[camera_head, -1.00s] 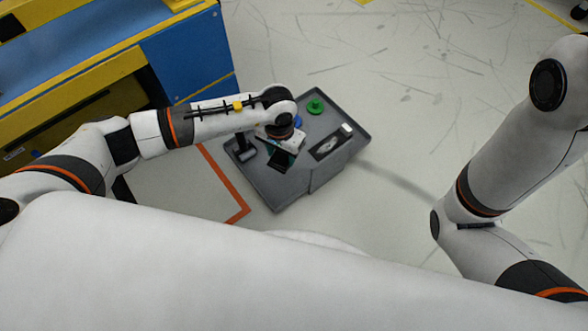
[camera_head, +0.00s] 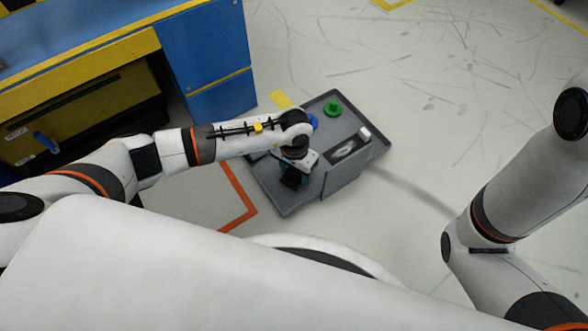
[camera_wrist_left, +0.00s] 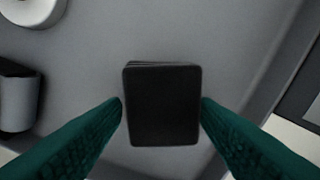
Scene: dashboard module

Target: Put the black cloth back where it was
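The black cloth (camera_wrist_left: 162,105) is a folded dark block in the left wrist view, its edges stacked in layers. In the head view it is a small dark patch (camera_head: 291,181) under my left wrist. My left gripper (camera_wrist_left: 161,100) has its green fingertips against the cloth's two sides and appears shut on it. The cloth is over the near left part of the grey tray (camera_head: 288,202). How far it is above the surface I cannot tell. My right arm is at the right of the head view, its gripper outside the picture.
A green knobbed piece (camera_head: 333,108), a blue piece (camera_head: 313,121) and a white block (camera_head: 364,133) are on the tray, with a dark recess (camera_head: 345,149). A blue and yellow workbench (camera_head: 205,70) stands at the left. The floor at the right is open.

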